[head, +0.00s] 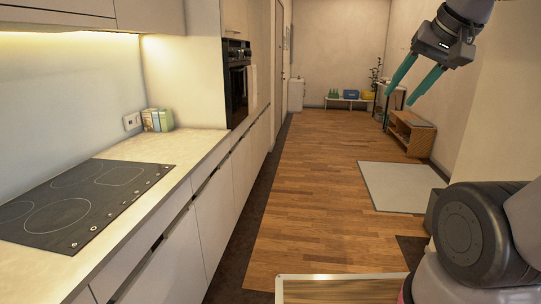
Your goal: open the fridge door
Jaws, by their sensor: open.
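No door in the head view is clearly recognisable as the fridge door. More flat fronts continue beyond the oven, seen at a steep angle, and I cannot tell whether one is the fridge. My gripper (397,98) is at the upper right, open and empty, with its two teal fingers apart and pointing down and left. It is raised in front of the right-hand wall, well apart from the cabinets.
A counter (165,150) with a black hob (75,205) runs along the left, above lower fronts (213,215). Wooden floor (310,170) is open down the middle. A pale mat (400,187) and wooden bench (410,132) lie right. A pale-edged wooden surface (340,291) is at the bottom.

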